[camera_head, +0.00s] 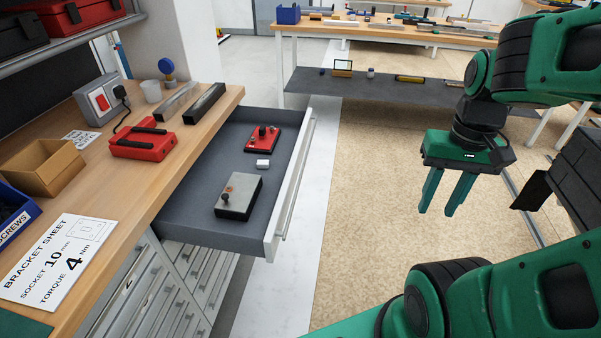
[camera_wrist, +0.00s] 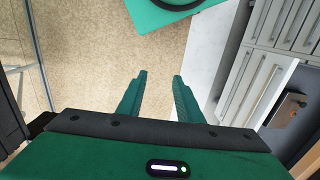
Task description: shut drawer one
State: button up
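A wide grey drawer with a white front (camera_head: 292,187) is pulled far out from under the wooden workbench. I cannot read a number on it. Inside it lie a red device (camera_head: 262,139), a small white block (camera_head: 263,164) and a grey metal box with a black knob (camera_head: 239,196). My gripper (camera_head: 445,203) is open and empty. It hangs over the floor, well right of the drawer front and apart from it. In the wrist view my two fingers (camera_wrist: 158,88) stand apart with nothing between them, and the drawer's white front (camera_wrist: 273,90) shows at the right.
The workbench top (camera_head: 111,187) carries a red device (camera_head: 142,142), a cardboard box (camera_head: 42,167) and a bracket sheet sign (camera_head: 63,262). Closed drawers (camera_head: 203,281) sit below. A long table (camera_head: 390,31) with a low shelf stands behind. The floor between drawer and gripper is clear.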

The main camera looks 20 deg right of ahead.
jog(key=shift+n+y, duration=0.3)
jog(key=w+f, duration=0.2)
jog(key=w, duration=0.1)
jog(key=shift+w+f, duration=0.1)
jog(key=shift+w, duration=0.1)
grip_shut()
jog(key=t+y, duration=0.9)
jog(key=y, duration=0.6)
send_near(296, 172)
jog(key=x, duration=0.6)
jog(key=shift+w+a+f, duration=0.15)
jog(key=shift+w+f, duration=0.05)
